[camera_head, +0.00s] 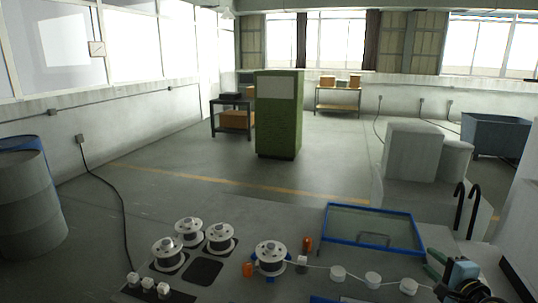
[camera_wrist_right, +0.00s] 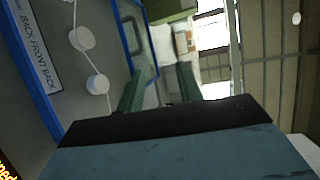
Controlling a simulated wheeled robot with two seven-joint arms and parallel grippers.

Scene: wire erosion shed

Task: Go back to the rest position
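My right gripper (camera_head: 431,264) is at the lower right of the head view, over the bench's right part. Its two green fingers stand apart, and the wrist view shows nothing held between them (camera_wrist_right: 160,72). My left gripper is not in view. On the bench, a white spool (camera_head: 270,250) stands apart at the middle, with a pale strand running right past several white rollers (camera_head: 373,280). Three more spools (camera_head: 189,228) stand at the left around a bare dark square pad (camera_head: 203,271).
A blue-framed tray (camera_head: 330,228) lies near the right gripper. Small white blocks (camera_head: 148,283) and orange pieces (camera_head: 308,243) are on the bench. A grey box (camera_head: 412,150) and black hooks stand at right. A green cabinet (camera_head: 279,125) stands beyond, with open floor around it.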

